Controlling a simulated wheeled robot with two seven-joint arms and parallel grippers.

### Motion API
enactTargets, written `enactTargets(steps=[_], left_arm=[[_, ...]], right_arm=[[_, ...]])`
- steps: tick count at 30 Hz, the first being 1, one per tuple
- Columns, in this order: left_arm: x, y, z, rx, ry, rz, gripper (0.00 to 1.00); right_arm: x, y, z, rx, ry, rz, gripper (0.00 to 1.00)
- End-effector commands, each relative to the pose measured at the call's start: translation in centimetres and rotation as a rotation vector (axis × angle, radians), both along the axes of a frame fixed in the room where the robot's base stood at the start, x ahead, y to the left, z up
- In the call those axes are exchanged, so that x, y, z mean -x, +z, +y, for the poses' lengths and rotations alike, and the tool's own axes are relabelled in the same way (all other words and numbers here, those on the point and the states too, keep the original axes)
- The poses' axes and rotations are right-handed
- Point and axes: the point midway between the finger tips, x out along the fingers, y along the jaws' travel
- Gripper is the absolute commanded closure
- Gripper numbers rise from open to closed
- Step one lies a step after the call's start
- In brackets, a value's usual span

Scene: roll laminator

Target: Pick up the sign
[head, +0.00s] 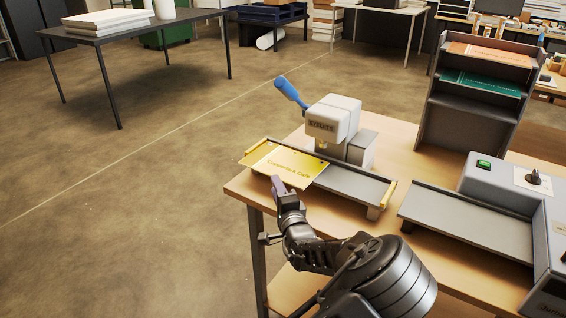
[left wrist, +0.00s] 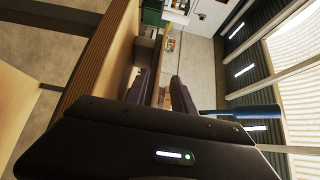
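The sign (head: 290,164) is a flat yellow plate with dark lettering. It lies on the grey tray of the eyelet press (head: 333,120), its left part reaching over the tray's left end. My left gripper (head: 277,186) is at the sign's near edge, seen mostly side-on; I cannot tell whether it touches. In the left wrist view my left gripper's two dark fingers (left wrist: 162,92) stand apart with a gap between them, and no sign shows clearly there. My right gripper is out of view.
The press has a raised blue handle (head: 290,92). The roll laminator (head: 510,205) with its grey feed tray stands at the right on the same wooden table (head: 245,188). A dark rack (head: 470,108) holding orange and green signs stands behind. The floor at left is clear.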

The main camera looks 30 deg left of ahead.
Motion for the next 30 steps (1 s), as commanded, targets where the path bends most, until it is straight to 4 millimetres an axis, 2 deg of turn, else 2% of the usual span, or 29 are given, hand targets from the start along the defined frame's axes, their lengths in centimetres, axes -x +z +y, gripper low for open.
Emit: enactTargets(steps=[6,17,24,30], left_arm=[[-1.3,0.0,1.7,0.000,0.001,0.001,0.70],[-1.6,0.0,2.0,0.000,0.001,0.001,0.70],[-3.5,0.1,4.5,0.000,0.002,0.001,0.70],[-4.7,-0.1,5.8,0.002,0.000,0.001,0.70]], right_arm=[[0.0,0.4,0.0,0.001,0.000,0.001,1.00],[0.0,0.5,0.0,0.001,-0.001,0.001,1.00],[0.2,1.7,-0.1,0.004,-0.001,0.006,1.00],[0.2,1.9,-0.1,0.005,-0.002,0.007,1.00]])
